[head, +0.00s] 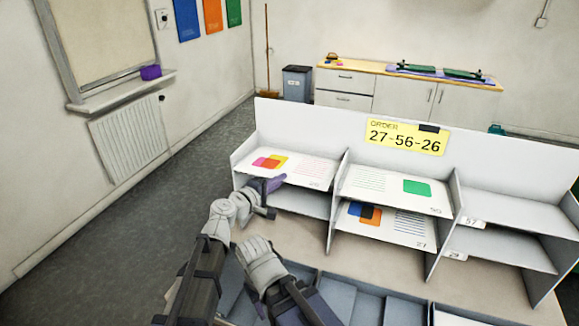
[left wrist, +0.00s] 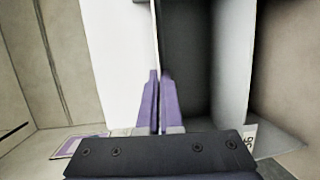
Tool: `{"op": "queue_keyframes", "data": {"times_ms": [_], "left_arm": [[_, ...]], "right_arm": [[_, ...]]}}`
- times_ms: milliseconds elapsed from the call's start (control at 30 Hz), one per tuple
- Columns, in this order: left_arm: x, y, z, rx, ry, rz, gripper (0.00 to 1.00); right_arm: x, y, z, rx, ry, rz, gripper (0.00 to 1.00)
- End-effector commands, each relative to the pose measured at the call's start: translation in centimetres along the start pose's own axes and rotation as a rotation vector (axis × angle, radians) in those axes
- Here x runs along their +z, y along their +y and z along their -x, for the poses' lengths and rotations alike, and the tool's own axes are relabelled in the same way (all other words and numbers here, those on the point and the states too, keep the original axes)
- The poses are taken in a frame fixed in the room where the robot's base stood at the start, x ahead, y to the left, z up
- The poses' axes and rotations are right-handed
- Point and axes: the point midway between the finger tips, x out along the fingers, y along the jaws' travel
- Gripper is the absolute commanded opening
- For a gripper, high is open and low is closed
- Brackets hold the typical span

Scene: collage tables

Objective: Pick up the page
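My left gripper (head: 273,186) is at the front edge of the upper left shelf of the white rack. A white page (head: 308,171) with pink, orange and yellow squares, lines of text and a number lies on that shelf. In the left wrist view, the purple fingers (left wrist: 159,105) are nearly together, one on each side of the thin edge of a white sheet-like surface (left wrist: 115,60). Its far part is out of that view. My right gripper (head: 312,308) is low at the bottom of the head view, partly cut off; its fingertips cannot be made out.
A page with a green square (head: 417,187) lies on the upper middle shelf. A page with blue and orange squares (head: 368,214) lies below it. The right shelves (head: 505,243) look empty. A yellow order sign (head: 405,137) reads 27-56-26. Grey trays (head: 345,296) fill the front.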

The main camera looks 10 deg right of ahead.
Motion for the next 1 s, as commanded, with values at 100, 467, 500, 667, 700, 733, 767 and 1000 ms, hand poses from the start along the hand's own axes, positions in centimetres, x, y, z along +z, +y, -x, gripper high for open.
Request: {"op": "queue_keyframes", "data": {"times_ms": [100,467,500,667,700,733,767,1000], "left_arm": [[0.0,0.0,0.0,0.0,0.0,-0.001,0.0],[0.0,0.7,0.1,0.0,0.0,0.0,0.0],[0.0,0.9,0.1,0.0,0.0,0.0,0.0],[0.1,2.1,0.3,0.0,0.0,0.0,0.0],[0.1,2.4,0.3,0.0,0.0,0.0,0.0],[0.1,2.7,0.4,0.0,0.0,0.0,0.0],[0.1,3.0,0.4,0.0,0.0,0.0,0.0],[0.2,5.7,0.8,0.0,0.0,0.0,0.0]], "right_arm": [[0.0,0.0,0.0,0.0,0.0,0.0,0.5],[0.0,0.1,0.7,0.0,0.0,0.0,0.5],[0.1,0.1,0.9,0.0,0.0,0.0,0.5],[0.1,0.2,2.1,0.0,0.0,0.0,0.5],[0.1,0.2,2.4,0.0,0.0,0.0,0.5],[0.2,0.3,2.7,0.0,0.0,0.0,0.5],[0.2,0.3,3.0,0.0,0.0,0.0,0.5],[0.3,0.6,5.8,0.0,0.0,0.0,0.5]]}}
